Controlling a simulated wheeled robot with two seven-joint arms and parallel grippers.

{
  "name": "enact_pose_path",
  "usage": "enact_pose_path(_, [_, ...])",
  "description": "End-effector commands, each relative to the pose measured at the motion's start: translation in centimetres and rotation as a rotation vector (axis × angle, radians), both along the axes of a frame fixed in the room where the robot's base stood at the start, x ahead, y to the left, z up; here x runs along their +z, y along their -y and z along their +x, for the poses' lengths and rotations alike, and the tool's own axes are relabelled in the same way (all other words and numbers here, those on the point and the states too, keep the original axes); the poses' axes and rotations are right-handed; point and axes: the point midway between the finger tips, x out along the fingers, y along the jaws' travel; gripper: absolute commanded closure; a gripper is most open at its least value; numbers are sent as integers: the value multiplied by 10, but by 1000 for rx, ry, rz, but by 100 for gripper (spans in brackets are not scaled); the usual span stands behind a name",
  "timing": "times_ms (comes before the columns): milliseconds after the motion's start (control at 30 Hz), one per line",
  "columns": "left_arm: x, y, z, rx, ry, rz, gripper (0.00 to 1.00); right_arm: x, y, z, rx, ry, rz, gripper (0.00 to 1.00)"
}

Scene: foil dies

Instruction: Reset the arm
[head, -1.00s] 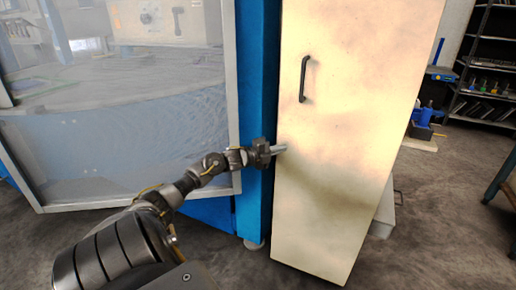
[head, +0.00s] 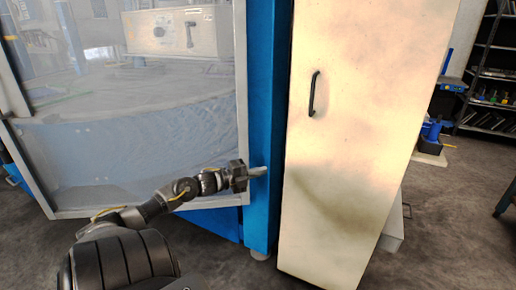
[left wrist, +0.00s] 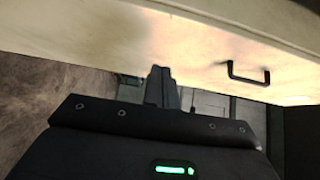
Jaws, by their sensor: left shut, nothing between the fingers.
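My left arm comes in from the lower left in the head view. Its gripper (head: 258,171) is shut and empty, in front of the blue post and left of the cream cabinet door (head: 350,150). In the left wrist view the closed fingers (left wrist: 160,85) show at the middle, with the cream door (left wrist: 130,35) beyond them. The door's black handle (head: 314,94) is above and right of the gripper, apart from it; it also shows in the left wrist view (left wrist: 248,74). My right gripper is not in view.
A blue machine frame (head: 263,120) with a large clear panel (head: 130,130) stands at the left. Shelves (head: 492,75) and a blue tool (head: 431,130) are at the far right. Open grey floor (head: 445,230) lies to the right of the cabinet.

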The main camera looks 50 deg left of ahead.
Motion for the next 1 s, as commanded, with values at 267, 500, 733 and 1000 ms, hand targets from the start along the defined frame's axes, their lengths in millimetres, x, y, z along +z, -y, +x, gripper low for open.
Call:
enact_pose_path(267, [0,-1,-4,1,0,0,100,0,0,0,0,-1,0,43])
enact_pose_path(500, [-3,-2,-4,5,-4,-5,100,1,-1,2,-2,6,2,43])
enact_pose_path(733, [-85,-27,-20,164,-152,-181,100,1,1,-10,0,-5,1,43])
enact_pose_path(1000, [-285,-17,-102,505,-505,-536,100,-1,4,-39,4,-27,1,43])
